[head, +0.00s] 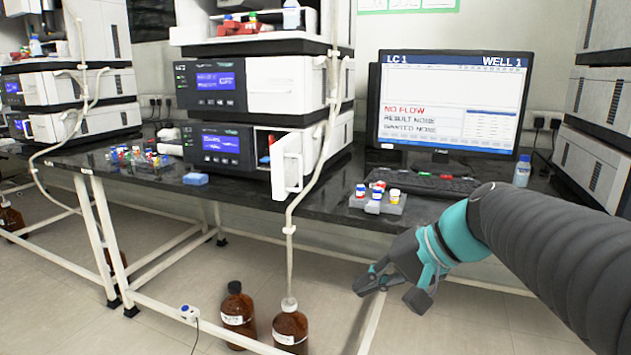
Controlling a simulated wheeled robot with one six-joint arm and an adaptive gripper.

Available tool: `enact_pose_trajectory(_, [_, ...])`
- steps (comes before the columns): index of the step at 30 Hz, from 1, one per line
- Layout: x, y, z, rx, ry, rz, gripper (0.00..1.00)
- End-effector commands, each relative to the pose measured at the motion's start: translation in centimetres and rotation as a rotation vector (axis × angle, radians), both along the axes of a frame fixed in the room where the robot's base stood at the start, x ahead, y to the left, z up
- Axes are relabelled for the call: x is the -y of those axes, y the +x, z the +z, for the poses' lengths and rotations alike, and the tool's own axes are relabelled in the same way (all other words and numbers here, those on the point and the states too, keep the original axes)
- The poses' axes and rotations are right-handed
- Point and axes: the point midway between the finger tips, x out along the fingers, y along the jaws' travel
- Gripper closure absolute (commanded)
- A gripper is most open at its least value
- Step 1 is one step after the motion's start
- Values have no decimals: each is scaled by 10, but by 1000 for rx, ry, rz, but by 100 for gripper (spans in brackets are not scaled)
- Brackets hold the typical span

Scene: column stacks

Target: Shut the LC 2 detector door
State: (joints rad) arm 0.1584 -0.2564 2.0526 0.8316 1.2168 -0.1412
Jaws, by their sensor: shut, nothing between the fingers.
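A white door (287,168) stands swung open on the lower module of the middle instrument stack (222,146). Its inner side and a small handle face the room, and a red part shows in the opening behind it. The small label on the module above is too small to read surely, so I cannot tell whether this stack is LC 2. My gripper (385,292) is shut and empty. It hangs in front of the bench, below the grey vial rack and to the right of the open door, touching nothing.
A pale tube (291,232) runs down just beside the door to a brown bottle (290,328) on the floor. A grey vial rack (378,201) sits near the bench edge, before a keyboard (425,184) and a monitor (450,100) reading LC 1. Another stack (80,88) stands at left.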

Motion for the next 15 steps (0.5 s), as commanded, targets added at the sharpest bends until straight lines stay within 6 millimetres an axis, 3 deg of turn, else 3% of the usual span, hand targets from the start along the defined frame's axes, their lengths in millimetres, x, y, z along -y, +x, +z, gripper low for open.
enact_pose_trajectory(3, [-4, 53, 25, 1, 213, -8, 100])
enact_pose_trajectory(9, [8, 126, 71, 63, 528, -7, 100])
enact_pose_trajectory(15, [28, 166, 97, 129, 709, -5, 100])
